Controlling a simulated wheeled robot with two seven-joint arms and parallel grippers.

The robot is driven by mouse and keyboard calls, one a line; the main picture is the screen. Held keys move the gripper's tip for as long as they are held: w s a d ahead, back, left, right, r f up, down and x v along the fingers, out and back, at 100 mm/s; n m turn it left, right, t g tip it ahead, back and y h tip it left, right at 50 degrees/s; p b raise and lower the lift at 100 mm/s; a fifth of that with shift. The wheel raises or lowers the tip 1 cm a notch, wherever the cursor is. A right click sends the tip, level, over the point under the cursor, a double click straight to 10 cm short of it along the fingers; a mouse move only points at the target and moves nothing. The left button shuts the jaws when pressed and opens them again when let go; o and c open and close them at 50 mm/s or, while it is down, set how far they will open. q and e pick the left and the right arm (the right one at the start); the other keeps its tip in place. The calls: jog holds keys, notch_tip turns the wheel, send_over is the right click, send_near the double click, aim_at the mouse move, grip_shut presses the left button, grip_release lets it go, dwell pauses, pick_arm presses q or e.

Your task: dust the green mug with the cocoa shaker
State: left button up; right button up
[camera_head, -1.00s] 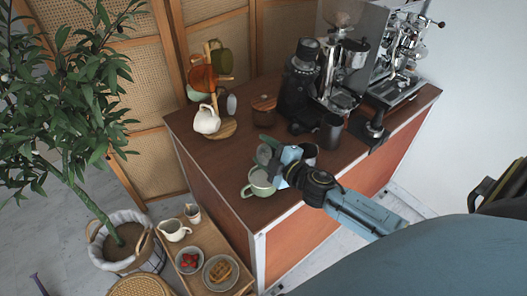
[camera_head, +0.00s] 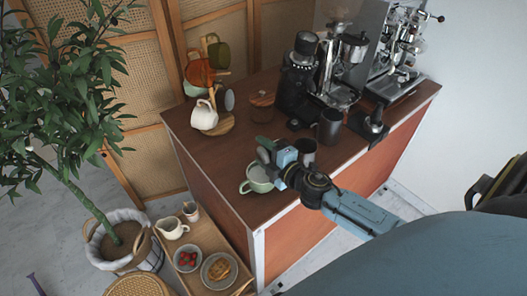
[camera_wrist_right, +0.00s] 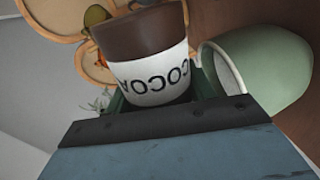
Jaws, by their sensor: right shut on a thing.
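The green mug (camera_head: 258,186) stands upright near the front left corner of the brown cart top. It also shows in the right wrist view (camera_wrist_right: 278,72), beside the shaker. My right gripper (camera_head: 270,153) is shut on the cocoa shaker (camera_head: 263,156), held tilted just above the mug's rim. In the right wrist view the shaker (camera_wrist_right: 147,65) is a brown and white cup with the word COCOA; the gripper body hides its lower edge. Whether any powder falls cannot be seen. My left gripper is not in view.
A dark tumbler (camera_head: 305,150) stands just right of my gripper. A mug tree (camera_head: 212,120), a coffee grinder (camera_head: 298,85) and an espresso machine (camera_head: 398,60) stand farther back. A small wooden tray table (camera_head: 207,238) with food is at the lower left.

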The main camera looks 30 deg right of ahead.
jog(key=shift+r, duration=0.15)
notch_tip(320, 180, up, 2)
jog(key=shift+r+p, duration=0.1)
jog(key=shift+p, duration=1.1)
notch_tip(320, 180, down, 3)
jog(key=shift+r+b, duration=0.15)
jog(key=shift+b, duration=1.1)
jog(key=shift+r, duration=0.15)
notch_tip(320, 180, up, 2)
jog(key=p, duration=0.2)
jog(key=shift+r+p, duration=0.2)
jog(key=shift+p, duration=0.1)
notch_tip(320, 180, down, 3)
jog(key=shift+r+b, duration=0.15)
jog(key=shift+b, duration=1.05)
jog(key=shift+r, duration=0.15)
